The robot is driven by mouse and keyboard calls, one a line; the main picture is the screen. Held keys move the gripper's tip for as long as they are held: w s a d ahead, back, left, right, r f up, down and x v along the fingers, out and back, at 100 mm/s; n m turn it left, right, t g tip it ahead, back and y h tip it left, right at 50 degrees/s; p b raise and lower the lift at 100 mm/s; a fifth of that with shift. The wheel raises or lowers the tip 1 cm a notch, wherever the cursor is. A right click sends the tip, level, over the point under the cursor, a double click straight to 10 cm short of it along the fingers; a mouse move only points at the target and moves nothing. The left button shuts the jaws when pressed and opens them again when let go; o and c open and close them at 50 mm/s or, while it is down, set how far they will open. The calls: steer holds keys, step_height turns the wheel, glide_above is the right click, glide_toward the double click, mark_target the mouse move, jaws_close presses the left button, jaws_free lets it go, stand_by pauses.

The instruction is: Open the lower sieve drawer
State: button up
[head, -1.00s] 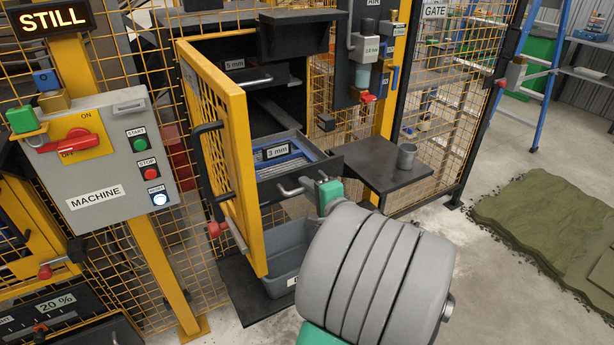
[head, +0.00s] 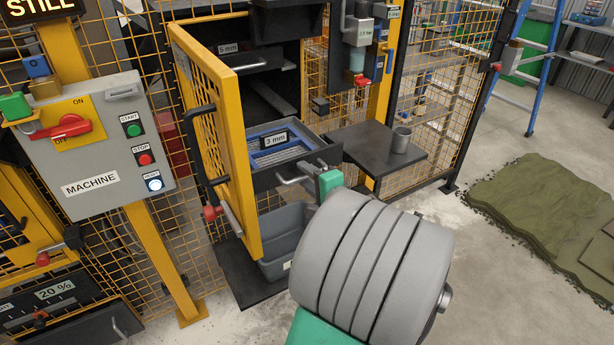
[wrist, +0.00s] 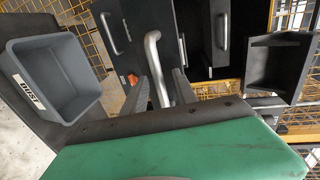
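The lower sieve drawer (head: 262,182), labelled 3 mm, stands partly pulled out of the dark cabinet, with its blue-framed sieve showing inside. Its silver bar handle (head: 289,181) is on the front. It also shows in the wrist view as a curved handle (wrist: 155,60). In the head view my green and grey wrist hides part of the drawer front and most of the fingers.
An upper drawer (head: 262,68), labelled 5 mm, is above. A yellow mesh door (head: 240,150) stands open left of the drawer. A grey dust bin (head: 285,235) is below. A side shelf (head: 365,148) with a metal cup (head: 401,140) is to the right.

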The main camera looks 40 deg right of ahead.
steer(key=v, duration=0.7)
steer(key=shift+s, duration=0.4)
